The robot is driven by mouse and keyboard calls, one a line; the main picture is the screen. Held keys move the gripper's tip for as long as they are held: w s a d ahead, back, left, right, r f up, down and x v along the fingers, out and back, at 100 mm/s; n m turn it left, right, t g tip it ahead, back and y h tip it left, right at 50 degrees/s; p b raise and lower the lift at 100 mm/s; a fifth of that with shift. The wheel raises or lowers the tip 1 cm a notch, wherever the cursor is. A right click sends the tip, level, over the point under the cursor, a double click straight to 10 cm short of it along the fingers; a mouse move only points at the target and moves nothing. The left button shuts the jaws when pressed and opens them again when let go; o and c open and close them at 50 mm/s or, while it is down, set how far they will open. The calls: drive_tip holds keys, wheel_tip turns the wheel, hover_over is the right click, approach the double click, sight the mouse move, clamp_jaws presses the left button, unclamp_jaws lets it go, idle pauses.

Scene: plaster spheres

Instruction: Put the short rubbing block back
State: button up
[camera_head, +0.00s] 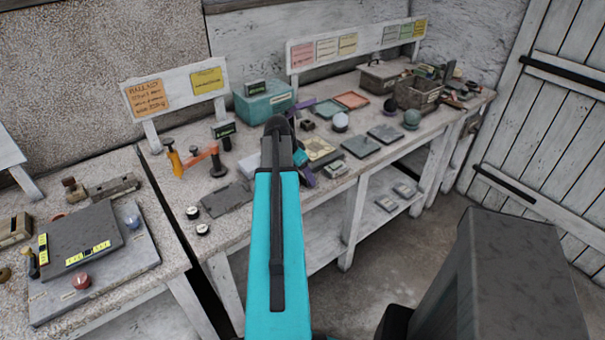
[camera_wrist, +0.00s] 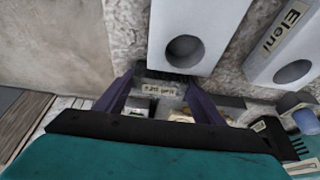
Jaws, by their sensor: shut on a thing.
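My gripper (camera_head: 308,143) is over the middle bench, with its purple fingers spread around something small. In the wrist view the fingers (camera_wrist: 163,84) flank a grey block (camera_wrist: 158,98) with a pale label that seems to read "120 grit". I take this as the rubbing block in my grip, though its ends are hidden by the dark gripper bar. A dark edge lies just beyond it, close to a white piece with a round hollow (camera_wrist: 187,20). In the head view my arm and gripper hide the block.
A second white piece labelled "Eleni" (camera_wrist: 285,45) is at the right. The long bench holds a teal box (camera_head: 264,104), an orange clamp-like tool (camera_head: 200,158), a white ball (camera_head: 340,122), grey slabs (camera_head: 384,133) and crates (camera_head: 417,94). A left bench (camera_head: 150,285) stands apart.

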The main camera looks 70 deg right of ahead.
drive_tip(key=o, duration=1.1)
drive_tip(key=shift+o, duration=0.2)
drive_tip(key=shift+r, duration=0.2)
drive_tip(key=b+v, duration=0.2)
drive_tip(key=v, duration=1)
drive_tip(key=shift+s+f, duration=0.1)
drive_tip(key=shift+s, duration=0.15)
